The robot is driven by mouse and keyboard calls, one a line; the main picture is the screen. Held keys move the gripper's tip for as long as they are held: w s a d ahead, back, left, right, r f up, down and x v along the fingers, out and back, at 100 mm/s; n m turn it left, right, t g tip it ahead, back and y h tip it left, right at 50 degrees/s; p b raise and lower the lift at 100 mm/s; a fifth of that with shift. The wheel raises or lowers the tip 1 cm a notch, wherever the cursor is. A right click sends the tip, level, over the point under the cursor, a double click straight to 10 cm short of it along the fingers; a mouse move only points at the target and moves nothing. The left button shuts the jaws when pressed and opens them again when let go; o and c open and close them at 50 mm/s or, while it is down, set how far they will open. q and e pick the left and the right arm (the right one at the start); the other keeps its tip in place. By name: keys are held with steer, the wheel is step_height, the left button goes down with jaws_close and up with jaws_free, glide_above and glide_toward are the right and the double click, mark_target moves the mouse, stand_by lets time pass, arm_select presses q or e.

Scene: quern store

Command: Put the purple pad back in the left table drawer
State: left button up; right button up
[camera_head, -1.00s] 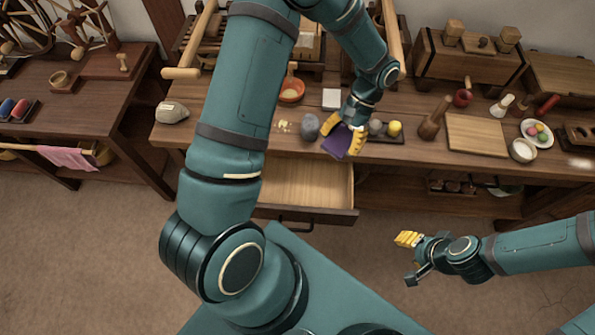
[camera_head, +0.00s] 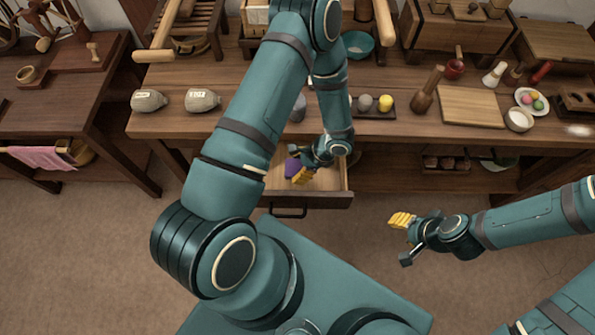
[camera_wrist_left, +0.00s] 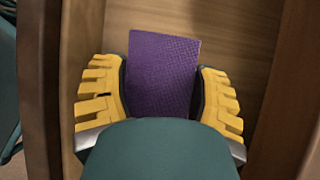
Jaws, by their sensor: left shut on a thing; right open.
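The purple pad (camera_head: 291,167) is between the yellow fingers of my left gripper (camera_head: 300,172). In the left wrist view the pad (camera_wrist_left: 162,75) stands out beyond the fingertips, gripped from both sides by the left gripper (camera_wrist_left: 162,92). The left table drawer (camera_head: 322,200) is pulled open under the table, and the left gripper is over or inside it. Wooden drawer surfaces surround the pad in the wrist view; whether the pad touches the bottom I cannot tell. My left arm hides part of the drawer. My right gripper (camera_head: 405,240) is open and empty over the floor.
The table top (camera_head: 390,125) carries a dark tray (camera_head: 390,112) with small round things, a wooden board (camera_head: 470,106) and a plate (camera_head: 531,101). Two grey labelled stones (camera_head: 202,100) lie at its left. The floor in front is clear.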

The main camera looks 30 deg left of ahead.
arm_select(q)
steer(key=shift+f+b, duration=0.55)
steer(key=shift+f, duration=1.8)
steer(key=shift+r, duration=0.1)
steer(key=o, duration=1.1)
steer(key=shift+o, duration=0.2)
